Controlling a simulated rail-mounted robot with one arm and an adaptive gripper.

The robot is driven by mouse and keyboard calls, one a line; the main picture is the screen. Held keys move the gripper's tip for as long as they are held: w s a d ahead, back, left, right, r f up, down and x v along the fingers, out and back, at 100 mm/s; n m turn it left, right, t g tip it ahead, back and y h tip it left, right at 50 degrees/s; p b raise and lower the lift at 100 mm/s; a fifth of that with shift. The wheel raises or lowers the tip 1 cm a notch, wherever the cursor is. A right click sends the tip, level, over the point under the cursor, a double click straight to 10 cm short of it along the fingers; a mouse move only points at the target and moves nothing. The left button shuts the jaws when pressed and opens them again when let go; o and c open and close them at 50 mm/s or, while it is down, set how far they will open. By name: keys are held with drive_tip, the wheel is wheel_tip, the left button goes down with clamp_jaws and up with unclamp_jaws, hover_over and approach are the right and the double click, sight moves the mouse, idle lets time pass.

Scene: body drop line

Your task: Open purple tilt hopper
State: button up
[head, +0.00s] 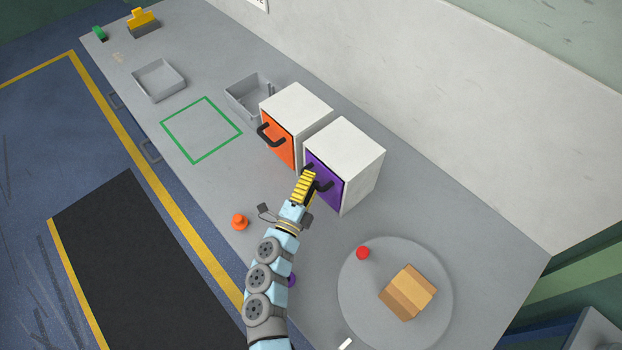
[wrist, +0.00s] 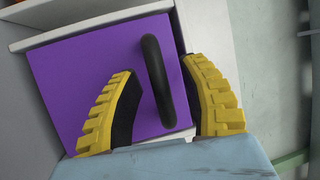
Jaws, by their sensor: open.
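The purple tilt hopper (head: 327,180) is a white box with a purple front panel and a black bar handle. Its front looks shut in the head view. My gripper (head: 308,180) is at the purple front, by the handle. In the wrist view, the purple panel (wrist: 85,85) fills much of the picture, and the black handle (wrist: 157,80) lies between the two yellow-padded fingers of my gripper (wrist: 160,90). The fingers are apart, one on each side of the handle. I cannot tell whether either finger touches it. The gripper hides part of the panel in the head view.
A white hopper with an orange front (head: 277,138) stands close beside the purple one. A round grey disc (head: 355,300) bears a wooden block (head: 408,292) and a red knob (head: 362,253). An orange knob (head: 240,222) is left of my arm. Grey trays (head: 159,82) stand farther back.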

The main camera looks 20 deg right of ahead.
clamp_jaws()
